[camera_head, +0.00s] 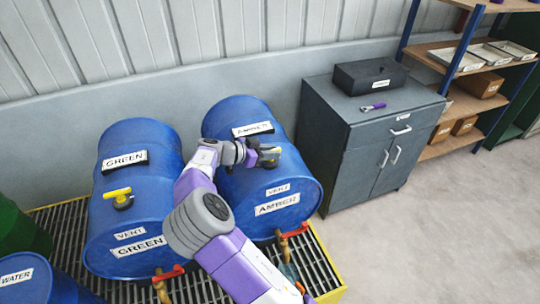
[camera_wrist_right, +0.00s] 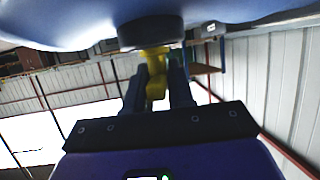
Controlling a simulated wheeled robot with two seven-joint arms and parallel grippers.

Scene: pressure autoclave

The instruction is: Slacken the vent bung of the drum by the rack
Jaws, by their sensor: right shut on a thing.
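The blue AMBER drum (camera_head: 295,183) lies on its side, nearer the cabinet and rack than the blue GREEN drum (camera_head: 110,225). My right gripper (camera_head: 264,154) is at the AMBER drum's upper front, above its VENT label. It is shut on that drum's yellow vent bung (camera_wrist_right: 155,88), with one finger on each side of the handle in the right wrist view. The dark round collar (camera_wrist_right: 150,31) shows there against the blue drum. In the head view the gripper mostly hides this bung. The GREEN drum has its own yellow bung (camera_head: 121,198). My left gripper is out of view.
The drums lie over a yellow-edged grating (camera_head: 207,292) with taps at their lower fronts. A grey cabinet (camera_head: 340,150) stands to the right, carrying a black case (camera_head: 368,77) and a purple-handled tool (camera_head: 373,106). A shelf rack (camera_head: 452,60) stands beyond. Open floor lies front right.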

